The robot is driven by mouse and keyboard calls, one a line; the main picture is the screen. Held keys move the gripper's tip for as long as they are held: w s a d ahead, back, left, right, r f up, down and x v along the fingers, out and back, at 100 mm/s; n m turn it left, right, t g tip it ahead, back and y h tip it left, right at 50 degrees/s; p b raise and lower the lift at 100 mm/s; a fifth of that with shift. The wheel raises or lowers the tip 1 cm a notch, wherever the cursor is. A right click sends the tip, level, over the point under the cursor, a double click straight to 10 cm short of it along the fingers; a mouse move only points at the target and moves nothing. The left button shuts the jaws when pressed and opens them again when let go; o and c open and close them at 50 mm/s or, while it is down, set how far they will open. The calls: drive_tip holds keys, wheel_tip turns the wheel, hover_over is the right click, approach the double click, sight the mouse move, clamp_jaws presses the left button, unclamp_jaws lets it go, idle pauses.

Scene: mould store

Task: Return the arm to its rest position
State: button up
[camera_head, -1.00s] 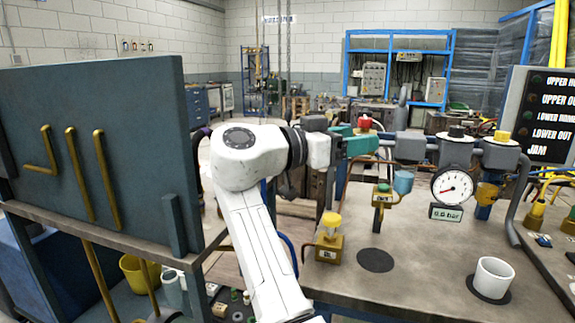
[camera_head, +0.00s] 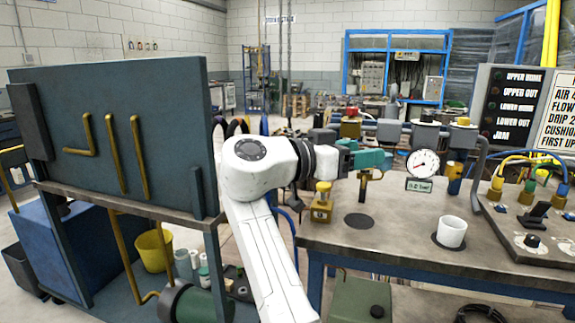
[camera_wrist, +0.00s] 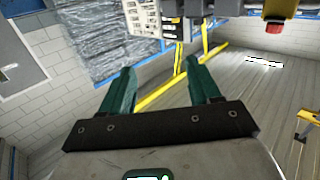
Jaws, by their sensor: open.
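My gripper (camera_head: 376,159) is at the end of my white arm in the head view, above the back part of the workbench. Its teal jaws point to the right. In the wrist view my gripper (camera_wrist: 160,85) shows two green fingers spread apart with nothing between them. The arm is bent at the elbow, with its forearm reaching right, at about the height of the pressure gauge (camera_head: 423,164).
The workbench (camera_head: 400,235) carries a white cup (camera_head: 451,232), a yellow-topped brass block (camera_head: 322,203) and a control panel with cables (camera_head: 530,215). A blue-grey board (camera_head: 110,130) with brass pipes stands left of my arm. An indicator board (camera_head: 510,105) stands at right.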

drive_tip(key=s+d+f+n+g+y, duration=0.1)
drive_tip(key=s+d+f+n+y, duration=0.15)
drive_tip(key=s+d+f, duration=0.75)
drive_tip(key=s+d+f+n+g+y, duration=0.1)
drive_tip(key=s+f+n+g+y, duration=0.15)
drive_tip(key=f, duration=1.45)
drive_tip(key=s+d+f+n+g+y, duration=0.15)
drive_tip(key=s+d+f+y, duration=0.4)
drive_tip(key=f, duration=0.85)
drive_tip(key=s+a+f+n+g+y, duration=0.1)
drive_tip(key=s+f+n+y, duration=0.3)
drive_tip(key=s, duration=1)
drive_tip(key=s+a+f+n+g+y, duration=0.1)
drive_tip(key=s+f, duration=0.4)
drive_tip(key=s, duration=0.9)
wheel_tip(320, 180, up, 15)
drive_tip(key=p, duration=1.5)
drive_tip(key=shift+w+d+r+p, duration=0.15)
drive_tip(key=shift+w+r+p, duration=0.05)
drive_tip(key=shift+p, duration=0.1)
